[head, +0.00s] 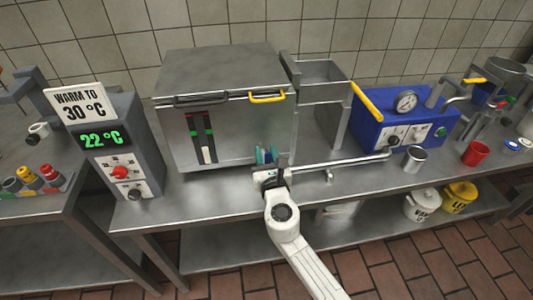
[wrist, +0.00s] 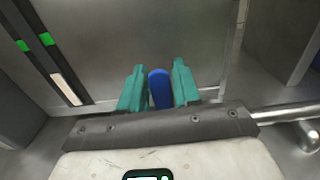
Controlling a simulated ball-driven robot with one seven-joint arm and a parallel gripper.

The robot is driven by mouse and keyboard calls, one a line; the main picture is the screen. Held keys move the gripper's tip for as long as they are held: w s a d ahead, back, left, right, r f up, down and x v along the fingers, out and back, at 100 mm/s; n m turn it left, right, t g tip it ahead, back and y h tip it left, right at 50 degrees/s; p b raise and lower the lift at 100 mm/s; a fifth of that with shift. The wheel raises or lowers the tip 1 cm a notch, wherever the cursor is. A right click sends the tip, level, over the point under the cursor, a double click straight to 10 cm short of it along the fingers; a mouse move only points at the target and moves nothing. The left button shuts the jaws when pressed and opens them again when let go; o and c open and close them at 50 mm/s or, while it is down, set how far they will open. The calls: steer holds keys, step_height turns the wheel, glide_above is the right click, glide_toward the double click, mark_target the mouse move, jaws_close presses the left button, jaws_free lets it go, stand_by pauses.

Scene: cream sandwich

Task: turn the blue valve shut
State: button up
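The blue valve handle (wrist: 160,88) is a rounded upright lever at the front of the steel tank (head: 235,135), low near its right corner. In the wrist view it stands between the two teal fingers of my gripper (wrist: 159,84). The fingers flank it closely on both sides; whether they press on it I cannot tell. In the head view my gripper (head: 266,155) reaches up to the tank's front and largely hides the valve.
A steel pipe (head: 340,160) runs right from the valve toward a blue pump box (head: 385,138). A metal cup (head: 414,158) and red cup (head: 475,153) stand on the bench. A temperature panel (head: 110,140) stands left, reading 22 °C under a 30 °C sign.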

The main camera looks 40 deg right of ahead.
steer(key=shift+o, duration=1)
steer(key=v, duration=1.1)
steer(key=shift+w, duration=0.1)
steer(key=s+d+f+m+g, duration=0.35)
steer(key=s+m+g, duration=0.2)
steer(key=m, duration=0.45)
steer(key=s+d+f+m+g, duration=0.2)
steer(key=s+d+m+g, duration=0.2)
steer(key=s+m, duration=0.45)
steer(key=s+a+f+m+g+y, duration=0.2)
steer(key=s+a+f+m+y, duration=0.1)
steer(key=s+a+m+y, duration=0.1)
steer(key=s+a+f+m+g+y, duration=0.2)
steer(key=s+a+f+m+y, duration=0.1)
steer(key=a+m, duration=0.4)
steer(key=s+a+y, duration=0.1)
steer(key=y, duration=0.1)
steer(key=shift+a+f+y+p, duration=0.2)
steer(key=shift+f+y+p, duration=0.15)
steer(key=shift+f+y, duration=0.05)
